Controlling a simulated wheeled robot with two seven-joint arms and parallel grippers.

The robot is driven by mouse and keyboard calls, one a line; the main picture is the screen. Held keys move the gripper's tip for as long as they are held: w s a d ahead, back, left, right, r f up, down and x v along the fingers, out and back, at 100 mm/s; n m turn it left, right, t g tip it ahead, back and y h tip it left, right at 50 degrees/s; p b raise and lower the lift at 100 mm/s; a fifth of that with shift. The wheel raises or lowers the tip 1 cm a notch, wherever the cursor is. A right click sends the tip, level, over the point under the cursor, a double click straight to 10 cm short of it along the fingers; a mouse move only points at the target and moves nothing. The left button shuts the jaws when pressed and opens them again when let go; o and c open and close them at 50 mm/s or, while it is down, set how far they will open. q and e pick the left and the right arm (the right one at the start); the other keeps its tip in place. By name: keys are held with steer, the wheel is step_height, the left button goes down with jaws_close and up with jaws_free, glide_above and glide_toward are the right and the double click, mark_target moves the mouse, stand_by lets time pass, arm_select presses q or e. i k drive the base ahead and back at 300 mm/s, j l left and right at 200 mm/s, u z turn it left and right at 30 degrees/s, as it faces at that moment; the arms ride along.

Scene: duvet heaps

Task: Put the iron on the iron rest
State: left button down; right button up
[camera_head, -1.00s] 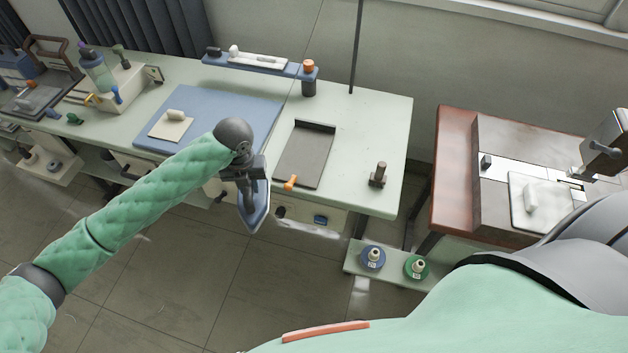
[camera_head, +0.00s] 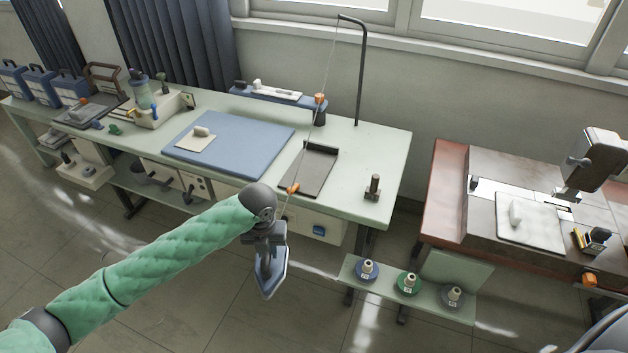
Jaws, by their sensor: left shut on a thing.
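The iron (camera_head: 271,272), with a blue-grey soleplate, hangs tilted with its tip down in front of the table's front edge. My left gripper (camera_head: 266,240) is shut on its handle and partly hides it. The iron rest appears to be the dark flat tray (camera_head: 308,170) with a raised back edge, on the pale green table (camera_head: 348,160). The tray is empty and lies above and to the right of the iron in the picture, clear of it. My right gripper is not in view.
A blue pad (camera_head: 250,145) with a small pale block lies left of the tray. A dark post (camera_head: 373,187) stands on its right. An orange-fitted cord (camera_head: 306,140) runs from a tall pole past the tray. A low shelf (camera_head: 430,300) holds spools. A brown sewing table (camera_head: 450,190) stands right.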

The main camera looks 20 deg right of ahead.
mark_target(310, 167)
steer(key=k+z, duration=0.1)
steer(key=z, duration=0.25)
steer(key=k+z, duration=0.15)
steer(key=z, duration=0.2)
steer(key=j+z, duration=0.1)
steer(key=z, duration=0.25)
steer(key=j+z, duration=0.1)
steer(key=z, duration=0.25)
steer(key=i+j+z, duration=0.1)
steer(key=z, duration=0.2)
steer(key=j, duration=1.65)
